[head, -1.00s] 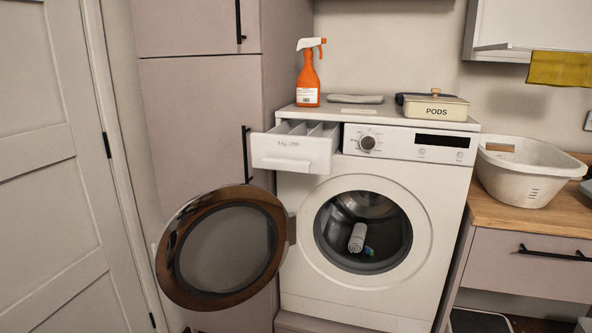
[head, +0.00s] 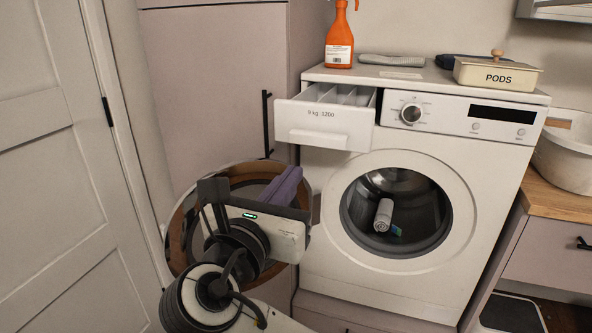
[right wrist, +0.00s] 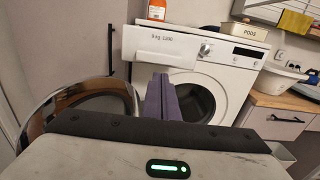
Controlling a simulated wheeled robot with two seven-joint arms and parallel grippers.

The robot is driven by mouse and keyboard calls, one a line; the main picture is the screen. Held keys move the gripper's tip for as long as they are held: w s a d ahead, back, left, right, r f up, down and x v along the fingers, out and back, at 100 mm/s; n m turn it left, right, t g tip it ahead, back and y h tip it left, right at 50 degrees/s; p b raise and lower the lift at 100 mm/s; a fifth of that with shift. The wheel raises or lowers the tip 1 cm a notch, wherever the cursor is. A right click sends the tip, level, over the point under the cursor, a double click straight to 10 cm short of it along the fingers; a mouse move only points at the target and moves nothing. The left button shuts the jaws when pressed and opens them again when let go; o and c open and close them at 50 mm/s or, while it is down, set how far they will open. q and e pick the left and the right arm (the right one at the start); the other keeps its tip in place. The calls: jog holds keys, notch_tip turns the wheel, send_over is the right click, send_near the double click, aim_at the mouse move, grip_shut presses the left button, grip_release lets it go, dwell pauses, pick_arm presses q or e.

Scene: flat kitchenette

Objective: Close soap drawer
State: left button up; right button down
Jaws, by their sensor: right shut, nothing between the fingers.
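The white soap drawer (head: 322,124) is pulled out at the upper left of the washing machine (head: 400,260), its front well ahead of the machine's face. It also shows in the right wrist view (right wrist: 160,46). My right gripper (head: 288,180) is in front of the open round door, below and a little left of the drawer, apart from it. Its purple fingers are shut together with nothing between them and also show in the right wrist view (right wrist: 160,98). My left gripper is not in view.
The round door (head: 182,225) stands open to the left, partly hidden by my right arm. The drum holds a rolled white item (head: 383,214). On top are an orange spray bottle (head: 340,40), a folded cloth (head: 392,60) and a PODS box (head: 497,74). A basin (head: 570,155) stands right.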

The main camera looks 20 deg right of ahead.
send_near(318, 142)
jog(key=x, duration=0.5)
jog(key=shift+w+f, duration=0.1)
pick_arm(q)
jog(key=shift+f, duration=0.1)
pick_arm(e)
jog(key=shift+w+d, duration=0.4)
jog(key=shift+w, duration=0.15)
